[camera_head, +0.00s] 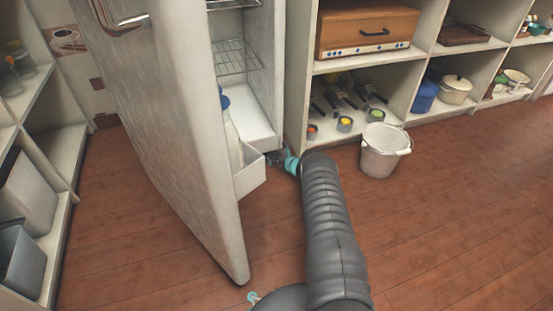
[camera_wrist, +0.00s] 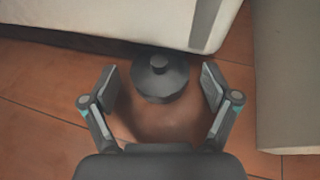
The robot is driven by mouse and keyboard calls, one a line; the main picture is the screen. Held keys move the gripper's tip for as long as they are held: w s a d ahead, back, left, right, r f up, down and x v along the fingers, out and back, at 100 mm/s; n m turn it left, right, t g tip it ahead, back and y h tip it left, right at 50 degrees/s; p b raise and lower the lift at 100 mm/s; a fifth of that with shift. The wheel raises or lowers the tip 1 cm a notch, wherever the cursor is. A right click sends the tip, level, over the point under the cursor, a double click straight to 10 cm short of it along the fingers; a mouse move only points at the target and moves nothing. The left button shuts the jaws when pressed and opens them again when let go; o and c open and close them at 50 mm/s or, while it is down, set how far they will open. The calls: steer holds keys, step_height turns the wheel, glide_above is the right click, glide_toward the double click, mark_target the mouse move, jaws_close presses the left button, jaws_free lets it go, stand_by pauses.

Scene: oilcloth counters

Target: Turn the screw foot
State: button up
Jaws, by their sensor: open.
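In the wrist view a dark grey round screw foot (camera_wrist: 160,80) with a small knob in its centre sits at the lower edge of a white cabinet body (camera_wrist: 130,22). My gripper (camera_wrist: 160,86) is open, with one finger on each side of the foot and a visible gap on both sides. In the head view my gripper (camera_head: 283,160) is low by the bottom front corner of the open white fridge (camera_head: 262,80). The foot cannot be made out there, as my arm and gripper cover that spot.
The open fridge door (camera_head: 175,120) stands left of my arm. A shelf unit (camera_head: 300,70) rises close on the right, with a white bucket (camera_head: 382,152) on the floor before it. Grey bins (camera_head: 25,200) stand at far left. The wooden floor (camera_head: 470,190) is clear at right.

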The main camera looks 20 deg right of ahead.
steer(key=shift+w+f, duration=0.1)
steer(key=shift+w, duration=0.1)
steer(key=c, duration=1.2)
steer(key=shift+o, duration=0.2)
steer(key=shift+a+r+m+h+p, duration=0.25)
steer(key=shift+m+h+p, duration=0.3)
steer(key=shift+p, duration=0.2)
steer(key=shift+m+t+h+p, duration=0.3)
steer(key=shift+m+h+p, duration=0.5)
steer(key=shift+h, duration=0.15)
steer(key=h+p, duration=0.1)
steer(key=p, duration=0.1)
steer(key=shift+w+r+m+p, duration=0.15)
steer(key=shift+m+p, duration=0.2)
steer(key=shift+m+h+p, duration=0.3)
steer(key=shift+h+p, duration=0.1)
steer(key=shift+p, duration=1.75)
steer(key=shift+s+d+f+m+h+p, duration=0.1)
steer(key=shift+s+f+m+h+p, duration=0.15)
steer(key=shift+f+m+h+p, duration=0.2)
